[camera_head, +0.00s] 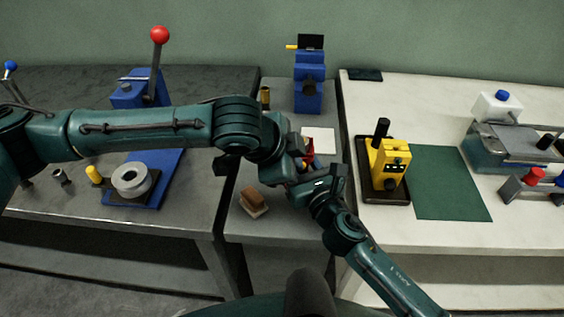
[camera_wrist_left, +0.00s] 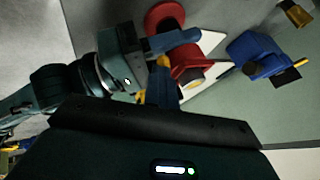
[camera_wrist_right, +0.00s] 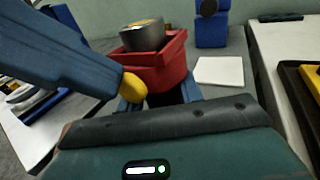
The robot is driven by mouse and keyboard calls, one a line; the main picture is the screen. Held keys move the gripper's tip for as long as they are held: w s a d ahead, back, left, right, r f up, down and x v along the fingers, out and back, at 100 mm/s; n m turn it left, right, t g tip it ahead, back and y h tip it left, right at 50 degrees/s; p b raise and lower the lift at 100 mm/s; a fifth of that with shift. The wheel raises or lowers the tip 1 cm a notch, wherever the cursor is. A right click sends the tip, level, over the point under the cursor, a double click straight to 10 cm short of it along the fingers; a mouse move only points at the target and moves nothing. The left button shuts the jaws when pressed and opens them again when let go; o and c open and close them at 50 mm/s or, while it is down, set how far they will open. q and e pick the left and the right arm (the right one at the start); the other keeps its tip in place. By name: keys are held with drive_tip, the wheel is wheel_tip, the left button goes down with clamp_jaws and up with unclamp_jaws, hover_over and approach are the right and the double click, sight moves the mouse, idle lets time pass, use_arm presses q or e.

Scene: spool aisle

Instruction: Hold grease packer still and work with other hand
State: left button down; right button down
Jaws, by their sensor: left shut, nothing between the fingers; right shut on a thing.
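The red grease packer (camera_head: 309,150) stands on the narrow middle bench, mostly hidden by my arms in the head view. In the right wrist view the packer (camera_wrist_right: 155,70) shows a round grey metal part on top and a yellow knob (camera_wrist_right: 133,88) at its side. My right gripper (camera_wrist_right: 160,98) is shut on the packer's red body. My left gripper (camera_wrist_left: 166,82) is shut and empty, close beside the packer. Its blue finger reaches in from the left in the right wrist view, near the yellow knob; I cannot tell whether they touch.
A white sheet (camera_head: 320,138) lies behind the packer, with a blue device (camera_head: 309,88) farther back. A brown-topped block (camera_head: 254,202) lies in front. A blue lever press (camera_head: 146,92) stands left; a yellow device (camera_head: 388,158) on a tray and green mat (camera_head: 447,185) lie right.

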drive_tip(key=shift+a+r, duration=0.15)
drive_tip(key=shift+r, duration=0.05)
use_arm(q)
drive_tip(key=s+a+r, duration=0.3)
drive_tip(key=s+r, duration=0.5)
drive_tip(key=shift+a, duration=0.25)
use_arm(e)
drive_tip(key=shift+d, duration=0.2)
use_arm(q)
drive_tip(key=shift+r, duration=0.1)
use_arm(e)
drive_tip(key=c, duration=0.9)
unclamp_jaws()
drive_tip(key=shift+o, duration=0.2)
drive_tip(key=shift+f, duration=0.1)
